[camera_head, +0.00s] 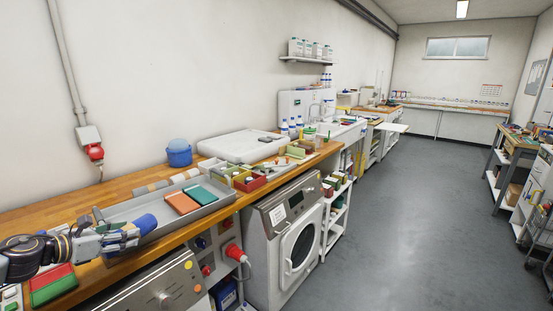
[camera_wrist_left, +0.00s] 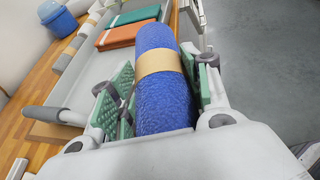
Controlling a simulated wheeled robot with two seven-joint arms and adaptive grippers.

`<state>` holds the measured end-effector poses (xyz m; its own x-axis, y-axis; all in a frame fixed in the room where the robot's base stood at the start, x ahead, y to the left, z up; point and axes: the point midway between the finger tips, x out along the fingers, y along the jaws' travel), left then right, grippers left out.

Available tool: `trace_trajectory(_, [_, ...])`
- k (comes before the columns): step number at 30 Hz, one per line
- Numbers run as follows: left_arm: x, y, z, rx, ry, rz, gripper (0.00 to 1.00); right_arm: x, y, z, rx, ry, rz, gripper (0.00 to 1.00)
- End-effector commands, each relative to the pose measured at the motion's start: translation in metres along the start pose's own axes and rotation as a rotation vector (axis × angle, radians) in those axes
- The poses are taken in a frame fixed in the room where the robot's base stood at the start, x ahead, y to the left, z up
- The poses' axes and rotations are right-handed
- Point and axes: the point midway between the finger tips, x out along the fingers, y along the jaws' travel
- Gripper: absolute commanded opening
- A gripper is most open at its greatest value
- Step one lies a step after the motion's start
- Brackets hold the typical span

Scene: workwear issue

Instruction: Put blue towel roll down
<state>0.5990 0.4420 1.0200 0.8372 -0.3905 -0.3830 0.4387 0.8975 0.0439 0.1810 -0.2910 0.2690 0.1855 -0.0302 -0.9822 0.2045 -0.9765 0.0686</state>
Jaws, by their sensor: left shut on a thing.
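The blue towel roll (camera_wrist_left: 165,105) with a tan paper band lies lengthwise between the green-padded fingers of my left gripper (camera_wrist_left: 160,95), which is shut on it. In the head view the blue roll (camera_head: 146,222) shows at the tip of my left gripper (camera_head: 120,232), at the near left end of the grey tray (camera_head: 212,210). I cannot tell whether the roll touches the tray. An orange folded towel (camera_head: 182,203) and a green one (camera_head: 203,194) lie in the tray. Several grey rolls (camera_head: 160,185) lie along its back side. My right gripper is not in view.
A blue bucket (camera_head: 179,154) stands behind the tray on the wooden counter (camera_head: 70,204). Red and green boxes (camera_head: 52,286) sit at the near left. A red box (camera_head: 250,182) and a white lidded case (camera_head: 241,146) stand farther right. A washing machine (camera_head: 290,235) is below the counter.

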Motion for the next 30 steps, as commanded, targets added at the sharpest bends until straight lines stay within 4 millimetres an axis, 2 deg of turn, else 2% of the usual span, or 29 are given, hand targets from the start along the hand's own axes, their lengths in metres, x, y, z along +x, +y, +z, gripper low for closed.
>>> trace_trajectory(10, [0.018, -0.048, -0.036, -0.032, 0.005, 0.068, 0.22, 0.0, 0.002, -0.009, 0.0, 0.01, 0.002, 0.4])
trace_trajectory(20, [0.031, -0.085, -0.065, -0.058, 0.008, 0.129, 0.22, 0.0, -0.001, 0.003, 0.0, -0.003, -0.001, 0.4])
trace_trajectory(24, [0.039, -0.106, -0.08, -0.074, 0.008, 0.16, 0.22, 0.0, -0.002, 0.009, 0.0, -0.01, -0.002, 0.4])
trace_trajectory(30, [0.047, -0.127, -0.097, -0.088, 0.009, 0.197, 0.22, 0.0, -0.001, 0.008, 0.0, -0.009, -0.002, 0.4])
